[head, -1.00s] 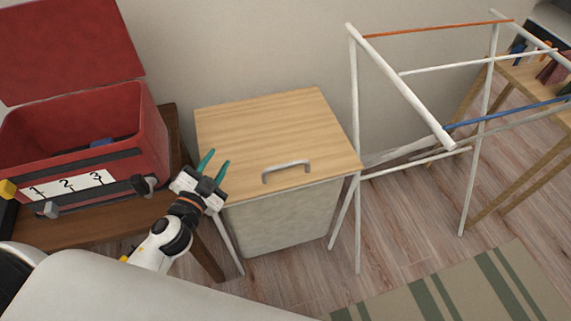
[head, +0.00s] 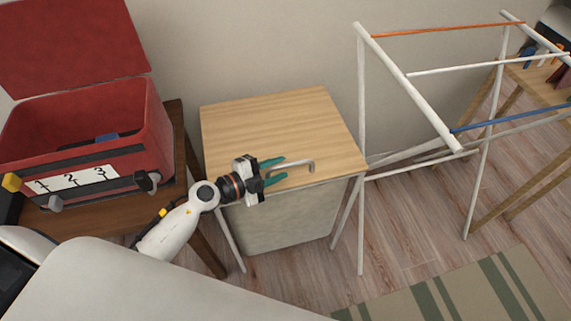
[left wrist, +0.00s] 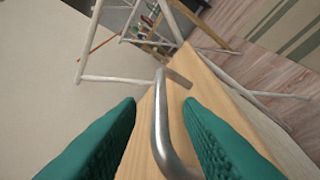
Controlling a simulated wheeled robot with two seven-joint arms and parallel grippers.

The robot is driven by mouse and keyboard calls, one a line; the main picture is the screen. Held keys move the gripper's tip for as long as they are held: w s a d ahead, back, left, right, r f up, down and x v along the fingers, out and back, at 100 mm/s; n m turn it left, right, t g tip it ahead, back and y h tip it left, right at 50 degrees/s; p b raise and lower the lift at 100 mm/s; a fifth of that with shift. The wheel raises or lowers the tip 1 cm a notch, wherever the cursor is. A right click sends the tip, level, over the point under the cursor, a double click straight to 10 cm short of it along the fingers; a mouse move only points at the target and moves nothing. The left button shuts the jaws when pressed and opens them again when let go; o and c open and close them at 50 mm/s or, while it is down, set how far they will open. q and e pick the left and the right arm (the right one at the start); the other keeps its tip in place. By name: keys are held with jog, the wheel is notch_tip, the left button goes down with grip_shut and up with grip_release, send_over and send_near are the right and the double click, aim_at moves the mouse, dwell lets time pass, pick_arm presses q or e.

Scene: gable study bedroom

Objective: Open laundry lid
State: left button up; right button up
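The laundry box has a light wooden lid (head: 270,125), which lies flat and closed on a pale grey fabric body (head: 285,220). A metal bar handle (head: 308,164) stands on the lid near its front edge. My left gripper (head: 278,172) is at the handle's left end, with its teal fingers apart. In the left wrist view the handle (left wrist: 162,125) runs between the two open fingers (left wrist: 150,135), and the lid (left wrist: 205,105) lies behind it. I cannot see either finger pressing on the handle. My right gripper is not in view.
An open red toolbox (head: 90,140) stands on a dark wooden table (head: 75,222) to the left. A white drying rack (head: 361,150) stands close by on the right. A striped rug (head: 455,292) lies on the floor at the lower right.

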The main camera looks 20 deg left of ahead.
aim_at(281, 168)
pick_arm(q)
jog(key=shift+x, duration=1.55)
grip_shut()
